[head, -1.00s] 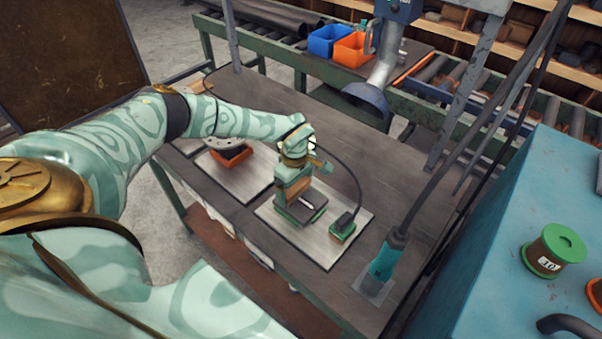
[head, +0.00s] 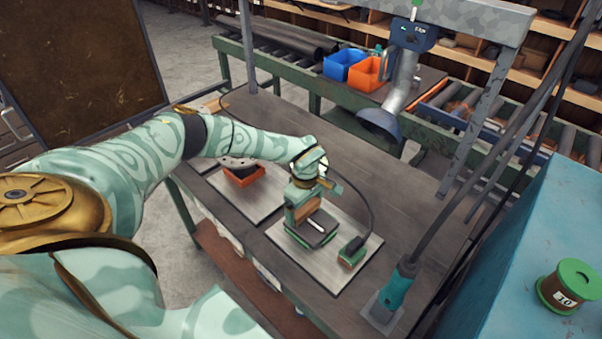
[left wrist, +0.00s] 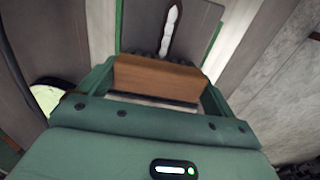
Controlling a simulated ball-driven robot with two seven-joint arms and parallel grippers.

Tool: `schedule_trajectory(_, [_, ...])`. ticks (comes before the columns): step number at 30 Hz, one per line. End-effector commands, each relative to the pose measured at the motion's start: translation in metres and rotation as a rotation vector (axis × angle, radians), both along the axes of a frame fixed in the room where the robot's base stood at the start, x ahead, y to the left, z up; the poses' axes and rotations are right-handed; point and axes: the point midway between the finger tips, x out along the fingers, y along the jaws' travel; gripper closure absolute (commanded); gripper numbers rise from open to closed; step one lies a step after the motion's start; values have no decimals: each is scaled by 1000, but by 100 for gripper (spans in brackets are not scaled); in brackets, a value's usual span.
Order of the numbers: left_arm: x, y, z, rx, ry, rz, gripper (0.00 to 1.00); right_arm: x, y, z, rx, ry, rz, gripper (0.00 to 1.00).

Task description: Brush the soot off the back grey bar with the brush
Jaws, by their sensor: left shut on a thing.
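My left gripper (head: 301,196) is shut on the brush, pointing down over the right-hand work plate. The brush's brown wooden block (head: 304,211) sits between the fingers; the block (left wrist: 158,76) also fills the gap in the left wrist view. Dark bristles show along its far edge. Beyond them is a dark grey plate (head: 323,231) in a green-edged holder, with a pale, light strip (left wrist: 171,32) along it. Whether the bristles touch the plate cannot be told. No separate back grey bar can be made out; the gripper and brush hide part of the holder. My right gripper is not in view.
A green block with a cable (head: 351,252) lies right of the holder. A teal-handled tool (head: 396,286) stands at the bench's front right. A flange over an orange tray (head: 243,176) lies left. An extraction hood (head: 379,124) hangs behind. The bench behind the plate is clear.

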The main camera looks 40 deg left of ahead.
Motion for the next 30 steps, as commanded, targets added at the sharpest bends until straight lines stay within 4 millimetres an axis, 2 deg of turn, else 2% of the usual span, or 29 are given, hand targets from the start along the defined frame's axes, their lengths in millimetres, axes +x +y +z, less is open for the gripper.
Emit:
schedule_trajectory(22, [-4, -44, 0, -2, 1, -2, 28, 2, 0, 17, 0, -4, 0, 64])
schedule_trajectory(30, [-4, -55, 0, -1, 0, -2, 28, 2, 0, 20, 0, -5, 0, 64])
